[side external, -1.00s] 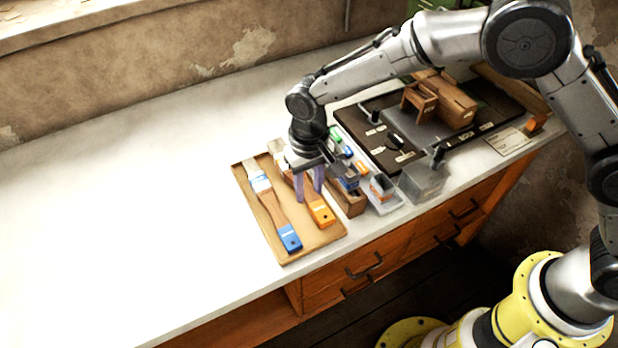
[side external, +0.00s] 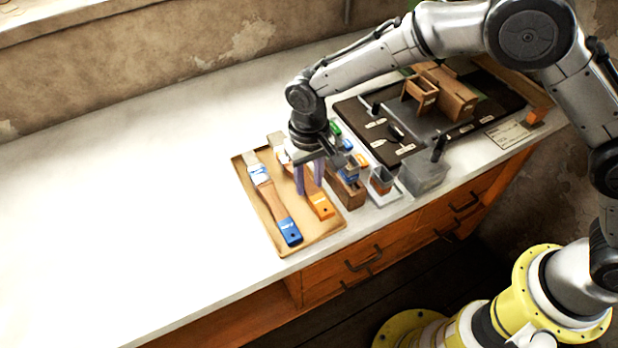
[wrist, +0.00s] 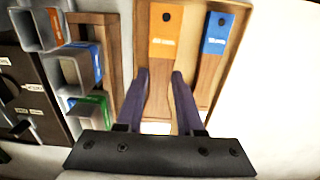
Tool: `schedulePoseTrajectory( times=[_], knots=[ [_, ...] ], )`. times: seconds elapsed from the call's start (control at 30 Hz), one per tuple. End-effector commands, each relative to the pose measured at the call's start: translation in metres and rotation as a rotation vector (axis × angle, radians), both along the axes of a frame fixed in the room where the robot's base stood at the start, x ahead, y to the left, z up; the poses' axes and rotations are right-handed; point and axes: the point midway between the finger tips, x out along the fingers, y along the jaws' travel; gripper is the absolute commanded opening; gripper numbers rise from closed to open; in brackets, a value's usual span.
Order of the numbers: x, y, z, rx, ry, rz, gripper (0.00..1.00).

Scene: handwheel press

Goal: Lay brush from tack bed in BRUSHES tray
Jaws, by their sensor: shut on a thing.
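The tan tray (side external: 262,216) lies on the bench with two brushes in it. The orange-tipped brush (side external: 321,207) is on its right side, and the blue-tipped brush (side external: 290,233) on its left. My gripper (side external: 309,192) points down over the tray and is shut on the orange-tipped brush. In the wrist view, the gripper (wrist: 160,75) has a finger on each side of that brush's wooden handle (wrist: 160,72). The brush lies flat, close to the tray floor; I cannot tell whether it touches. Its bristle end is partly hidden by the gripper. No BRUSHES label is readable.
Right of the tray stand a wooden block (side external: 348,192) and small containers with blue, green and orange items. Beyond are a grey bin (side external: 424,174) and a dark board (side external: 370,136) with a wooden piece (side external: 450,92). The bench left of the tray (side external: 120,220) is clear.

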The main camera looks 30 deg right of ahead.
Motion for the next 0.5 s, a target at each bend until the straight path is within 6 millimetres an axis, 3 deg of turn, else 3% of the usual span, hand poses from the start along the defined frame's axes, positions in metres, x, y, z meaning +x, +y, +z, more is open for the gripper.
schedulePoseTrajectory(
  times=[0.5],
  knots=[
    [0.001,0.000,-0.014,0.001,-0.001,0.000,0.00]
  ],
)
